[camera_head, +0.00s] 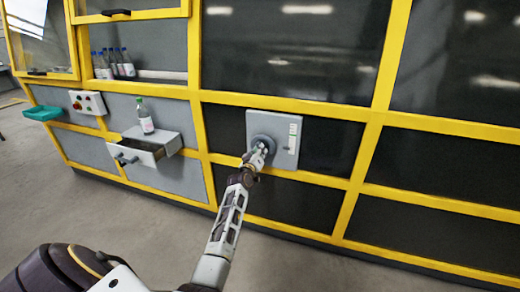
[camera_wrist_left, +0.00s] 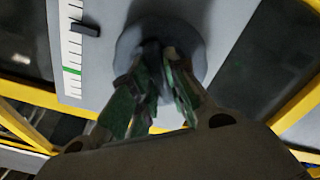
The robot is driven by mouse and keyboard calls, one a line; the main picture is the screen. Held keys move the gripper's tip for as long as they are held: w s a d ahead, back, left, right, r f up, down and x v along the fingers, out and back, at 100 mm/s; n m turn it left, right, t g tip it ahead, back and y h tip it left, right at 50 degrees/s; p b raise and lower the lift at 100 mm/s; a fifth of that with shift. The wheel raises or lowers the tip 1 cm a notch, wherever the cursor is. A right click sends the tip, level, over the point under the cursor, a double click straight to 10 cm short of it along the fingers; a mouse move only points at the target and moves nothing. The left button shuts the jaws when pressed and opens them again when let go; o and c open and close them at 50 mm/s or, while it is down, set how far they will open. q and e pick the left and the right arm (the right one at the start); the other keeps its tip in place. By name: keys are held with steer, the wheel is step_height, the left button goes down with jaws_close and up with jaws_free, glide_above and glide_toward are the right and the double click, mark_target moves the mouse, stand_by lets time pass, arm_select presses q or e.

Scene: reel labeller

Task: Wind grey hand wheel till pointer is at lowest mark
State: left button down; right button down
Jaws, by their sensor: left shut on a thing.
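The grey hand wheel (camera_head: 262,143) sits on a light grey panel (camera_head: 257,117) on the machine front. My left gripper (camera_head: 260,151) is at the wheel; its fingers are closed on a dark handle that stands out from the wheel. The wheel's disc (camera_wrist_left: 190,40) and my left gripper (camera_wrist_left: 158,78) also show in the left wrist view; the fingers hide part of the handle. A white scale (camera_wrist_left: 72,50) beside the wheel carries a dark pointer (camera_wrist_left: 84,29) and a green mark (camera_wrist_left: 71,71), apart from each other. My right gripper is not in view.
An open drawer (camera_head: 142,149) with a bottle (camera_head: 145,120) on top is left of the panel. A button box (camera_head: 88,102), a teal tray (camera_head: 41,113) and several bottles on a shelf (camera_head: 155,82) are further left. The floor in front is clear.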

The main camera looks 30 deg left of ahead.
arm_select(q)
steer(key=shift+n+p, duration=2.05)
steer(key=shift+n, duration=3.15)
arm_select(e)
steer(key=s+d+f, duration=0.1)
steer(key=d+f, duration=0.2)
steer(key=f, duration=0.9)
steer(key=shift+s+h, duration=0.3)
arm_select(q)
steer(key=c, duration=1.4)
jaws_free()
